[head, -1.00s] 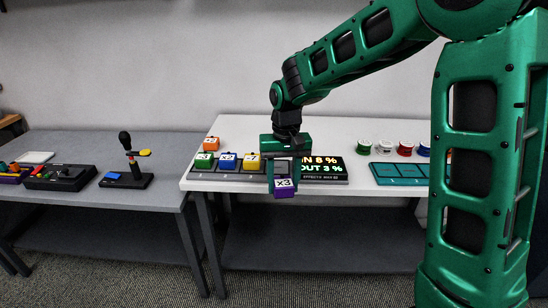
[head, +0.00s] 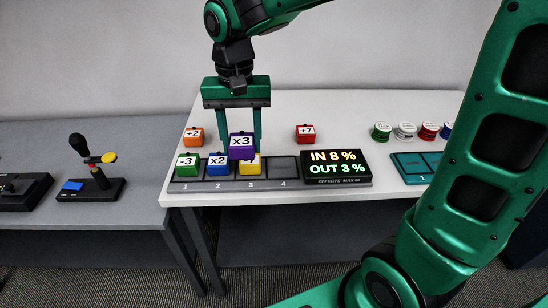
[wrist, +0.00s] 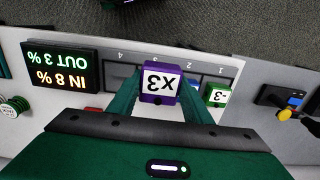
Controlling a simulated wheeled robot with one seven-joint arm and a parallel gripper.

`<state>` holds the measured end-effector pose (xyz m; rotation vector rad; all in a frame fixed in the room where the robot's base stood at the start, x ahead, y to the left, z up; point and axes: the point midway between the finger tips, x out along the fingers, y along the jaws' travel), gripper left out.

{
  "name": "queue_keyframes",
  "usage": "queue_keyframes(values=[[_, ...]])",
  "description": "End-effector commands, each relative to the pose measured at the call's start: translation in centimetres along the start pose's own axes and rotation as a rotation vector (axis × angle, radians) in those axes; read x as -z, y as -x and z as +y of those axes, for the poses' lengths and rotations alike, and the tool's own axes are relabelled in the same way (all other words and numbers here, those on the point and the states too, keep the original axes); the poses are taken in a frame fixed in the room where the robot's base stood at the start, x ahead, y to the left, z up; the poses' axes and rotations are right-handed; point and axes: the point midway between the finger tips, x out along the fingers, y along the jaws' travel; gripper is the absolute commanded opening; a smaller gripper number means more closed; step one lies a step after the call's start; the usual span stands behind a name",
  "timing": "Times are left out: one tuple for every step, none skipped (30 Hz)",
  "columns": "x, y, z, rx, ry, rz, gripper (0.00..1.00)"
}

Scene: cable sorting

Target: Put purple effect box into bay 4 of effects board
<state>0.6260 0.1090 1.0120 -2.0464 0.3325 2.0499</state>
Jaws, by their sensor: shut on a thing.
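The purple effect box (head: 241,146), marked x3, is held between the fingers of my gripper (head: 242,135). The effects board (head: 215,186) lies on the white table, with bays numbered 1 to 4. The green -3 box (head: 187,163) is in bay 1, the blue x2 box (head: 218,163) in bay 2 and the yellow box in bay 3. Bay 4 (head: 283,168) is empty.
The display (head: 337,167) stands right of bay 4, reading IN 8 % and OUT 3 %. An orange +2 box (head: 194,136) and a red +7 box (head: 305,133) sit behind the board. Several round coloured containers (head: 404,131) and a teal tray (head: 411,166) are at the right.

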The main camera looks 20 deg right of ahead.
Motion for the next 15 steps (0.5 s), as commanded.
queue_keyframes(values=[[0.1, -0.1, 0.3, 0.000, -0.003, 0.000, 0.15], [0.2, -0.3, 0.5, -0.001, -0.004, 0.000, 0.15], [0.5, -0.6, 1.0, -0.001, -0.005, -0.001, 0.15], [0.7, -0.9, 1.4, -0.002, -0.006, -0.002, 0.15], [1.0, -1.3, 1.8, -0.002, -0.005, -0.002, 0.15], [1.4, -1.7, 2.4, -0.002, -0.005, -0.002, 0.15], [1.6, -2.1, 2.9, -0.002, -0.003, -0.003, 0.15], [1.9, -2.5, 3.3, -0.002, -0.002, -0.002, 0.15], [2.3, -2.9, 3.9, -0.002, 0.000, -0.002, 0.15], [2.6, -3.3, 4.4, -0.002, 0.000, -0.003, 0.15], [2.9, -3.6, 4.8, -0.001, 0.001, -0.002, 0.15], [3.3, -4.1, 5.5, -0.001, 0.001, -0.002, 0.15], [3.6, -4.5, 6.0, -0.002, 0.002, -0.003, 0.15], [3.9, -4.8, 6.4, -0.002, 0.003, -0.003, 0.15], [4.3, -5.3, 7.0, -0.001, 0.003, -0.002, 0.15]])
